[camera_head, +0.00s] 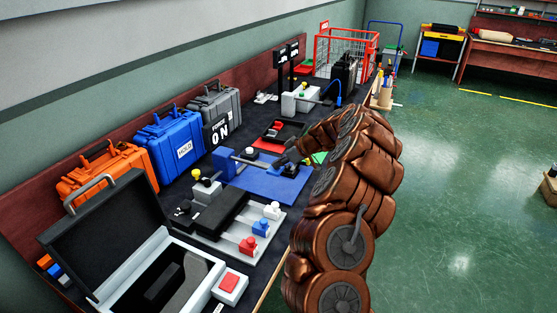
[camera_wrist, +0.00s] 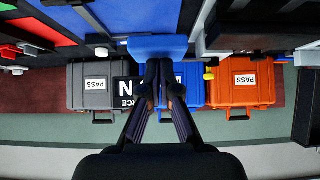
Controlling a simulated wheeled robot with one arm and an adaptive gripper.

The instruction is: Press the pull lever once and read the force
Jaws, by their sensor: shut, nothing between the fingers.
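The pull lever fixture shows in the head view as an upright blue block (camera_head: 224,163) on a blue base plate (camera_head: 268,188), with a thin grey bar beside the block. I cannot clearly make out the lever's handle. A black display (camera_head: 217,131) behind it reads "FORCE" and "0 N". My gripper (camera_head: 281,159) is shut and empty, over the plate to the right of the block. In the wrist view, my closed fingers (camera_wrist: 158,66) point towards a blue block (camera_wrist: 157,47). Contact cannot be told. The display is partly hidden behind the fingers there.
Orange (camera_head: 105,172), blue (camera_head: 170,143) and grey (camera_head: 214,106) cases stand along the back. An open black case (camera_head: 105,235) and a red button box (camera_head: 230,285) are in front. A valve board (camera_head: 225,222) is nearer; a red wire basket (camera_head: 345,50) is far off.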

